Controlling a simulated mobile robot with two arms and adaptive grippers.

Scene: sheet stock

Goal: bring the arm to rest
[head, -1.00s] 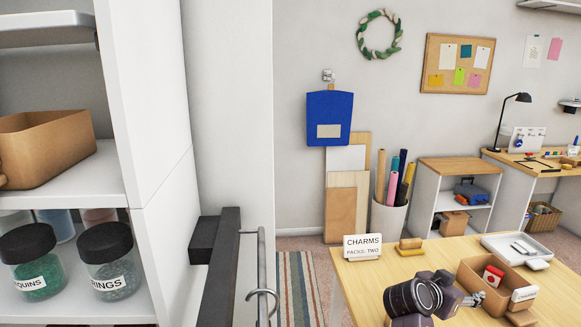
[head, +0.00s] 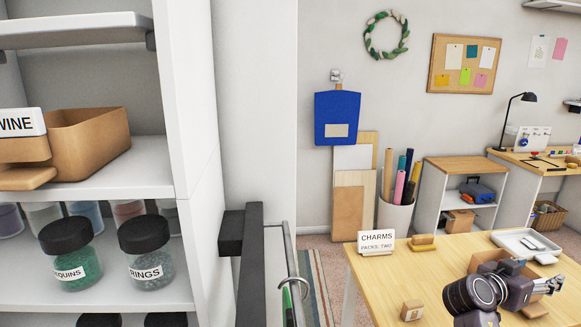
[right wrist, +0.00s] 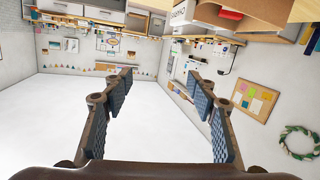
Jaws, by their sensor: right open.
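My right gripper (head: 545,286) is in the lower right of the head view, over the wooden table (head: 392,280) and in front of a brown cardboard box (head: 482,262), part of which it hides. In the right wrist view the right gripper (right wrist: 160,90) has its two padded fingers wide apart with nothing between them. That view looks out across the room, with the walls and a pinboard (right wrist: 254,99) in the background. My left gripper does not show in either view.
White shelves with a tan bin (head: 90,145) and jars (head: 146,250) stand close on the left. A bin of rolls (head: 397,215) stands behind.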

